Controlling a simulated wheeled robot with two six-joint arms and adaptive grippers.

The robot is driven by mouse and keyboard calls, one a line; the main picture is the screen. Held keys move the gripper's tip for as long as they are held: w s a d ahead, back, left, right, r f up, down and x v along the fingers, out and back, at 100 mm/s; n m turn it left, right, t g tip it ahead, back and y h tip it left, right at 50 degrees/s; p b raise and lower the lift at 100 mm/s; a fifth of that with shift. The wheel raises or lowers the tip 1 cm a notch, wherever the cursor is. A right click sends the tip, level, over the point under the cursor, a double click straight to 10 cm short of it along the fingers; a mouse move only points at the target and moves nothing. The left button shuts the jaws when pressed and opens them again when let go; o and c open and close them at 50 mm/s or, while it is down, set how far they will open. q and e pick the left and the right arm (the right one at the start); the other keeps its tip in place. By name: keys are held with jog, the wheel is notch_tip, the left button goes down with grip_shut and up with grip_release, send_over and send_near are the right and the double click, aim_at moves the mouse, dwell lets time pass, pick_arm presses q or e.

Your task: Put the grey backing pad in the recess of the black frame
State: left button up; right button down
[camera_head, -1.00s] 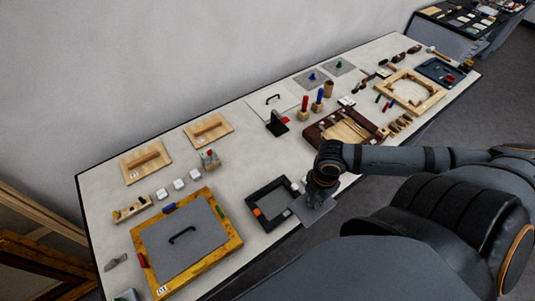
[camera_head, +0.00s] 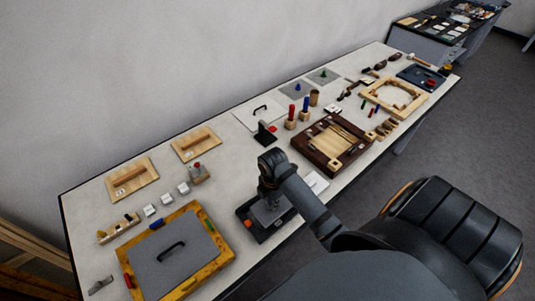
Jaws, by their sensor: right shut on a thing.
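The black frame (camera_head: 246,208) lies on the table near its front edge, right of the yellow-framed board. My right gripper (camera_head: 270,201) is above it, pointing down, and shut on the grey backing pad (camera_head: 263,213). The pad is over the frame's opening. The gripper covers part of the pad and frame, and I cannot tell whether the pad touches the frame or is seated in the recess. My left gripper is not in view.
The yellow-framed board (camera_head: 218,262) with a black handle stands close on the left. A white pad (camera_head: 316,182) and a dark brown tray (camera_head: 303,151) lie on the right. Small white blocks (camera_head: 167,197) are behind. A wall bounds the back.

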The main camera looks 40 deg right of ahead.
aim_at(267, 206)
jog(key=shift+w+a+f, duration=0.15)
jog(key=shift+w+f, duration=0.4)
jog(key=shift+f, duration=0.15)
jog(key=shift+w+f, duration=0.1)
jog(key=shift+f, duration=0.1)
jog(key=f, duration=0.3)
jog(key=shift+w+a+f+p, duration=0.15)
jog(key=shift+a+p, duration=0.05)
jog(key=shift+p, duration=0.1)
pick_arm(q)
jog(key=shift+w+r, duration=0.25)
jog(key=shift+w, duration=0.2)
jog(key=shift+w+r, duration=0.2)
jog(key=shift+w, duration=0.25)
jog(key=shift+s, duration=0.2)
pick_arm(e)
jog(key=shift+f, duration=0.15)
jog(key=c, duration=1.3)
grip_release()
jog(key=shift+c, duration=0.2)
